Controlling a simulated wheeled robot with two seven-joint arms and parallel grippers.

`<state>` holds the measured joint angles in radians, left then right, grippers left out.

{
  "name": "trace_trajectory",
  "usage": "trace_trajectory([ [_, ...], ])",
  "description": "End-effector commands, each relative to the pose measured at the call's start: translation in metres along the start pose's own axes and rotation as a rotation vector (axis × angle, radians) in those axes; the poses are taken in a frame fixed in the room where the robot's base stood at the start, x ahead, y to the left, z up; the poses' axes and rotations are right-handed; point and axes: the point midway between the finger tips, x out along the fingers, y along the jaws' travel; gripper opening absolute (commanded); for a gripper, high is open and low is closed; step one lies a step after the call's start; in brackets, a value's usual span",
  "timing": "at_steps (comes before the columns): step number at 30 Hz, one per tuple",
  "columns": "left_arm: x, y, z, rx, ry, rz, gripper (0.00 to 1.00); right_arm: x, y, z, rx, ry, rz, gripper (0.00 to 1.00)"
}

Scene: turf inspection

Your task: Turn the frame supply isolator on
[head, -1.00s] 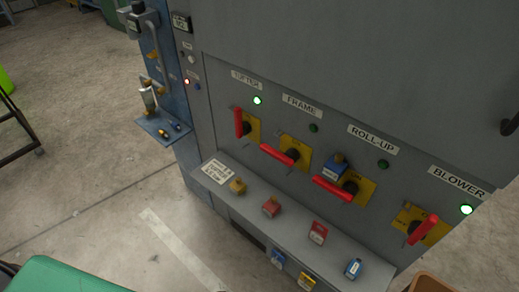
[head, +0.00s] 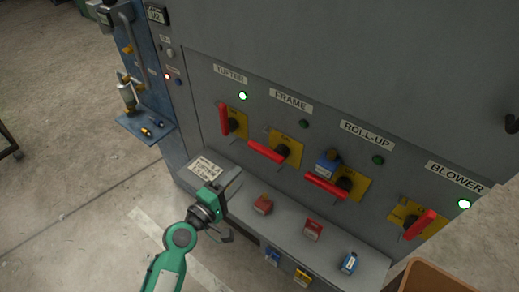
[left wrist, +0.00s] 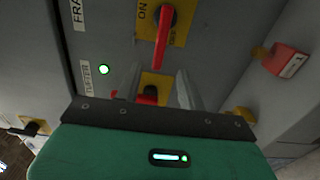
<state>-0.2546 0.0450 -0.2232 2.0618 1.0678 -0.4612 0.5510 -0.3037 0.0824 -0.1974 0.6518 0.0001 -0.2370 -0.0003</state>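The frame isolator is a red handle (head: 267,152) on a yellow plate (head: 296,150) below the FRAME label (head: 291,100). The handle lies roughly crosswise, and its lamp (head: 304,124) is dark. In the left wrist view its handle (left wrist: 163,40) and ON-marked plate (left wrist: 182,26) show at the top, beyond the fingertips. My left gripper (head: 233,206) is over the ledge, below and left of the frame isolator, apart from it. Its two fingers (left wrist: 158,84) are spread and empty, with the tufter isolator (left wrist: 150,92) seen between them. My right gripper is not in view.
The tufter (head: 224,120), roll-up (head: 325,186) and blower (head: 420,224) isolators share the panel. A blue padlock (head: 328,162) sits on the roll-up one. The tufter and blower lamps glow green.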

Motion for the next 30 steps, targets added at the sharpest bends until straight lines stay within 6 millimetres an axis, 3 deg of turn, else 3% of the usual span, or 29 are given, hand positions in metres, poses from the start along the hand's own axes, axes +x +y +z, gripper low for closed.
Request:
trace_trajectory([
  [7,0.05,0.003,0.001,0.0,-0.002,0.0,0.4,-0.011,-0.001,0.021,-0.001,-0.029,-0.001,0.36],
  [15,0.103,0.002,0.0,0.002,-0.001,-0.001,0.4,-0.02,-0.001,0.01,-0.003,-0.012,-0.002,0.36],
  [21,0.123,-0.001,0.0,0.003,-0.001,-0.003,0.4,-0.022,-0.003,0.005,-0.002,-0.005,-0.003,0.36],
  [30,0.127,-0.001,0.0,0.004,-0.001,-0.003,0.4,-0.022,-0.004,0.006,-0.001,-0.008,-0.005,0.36],
])
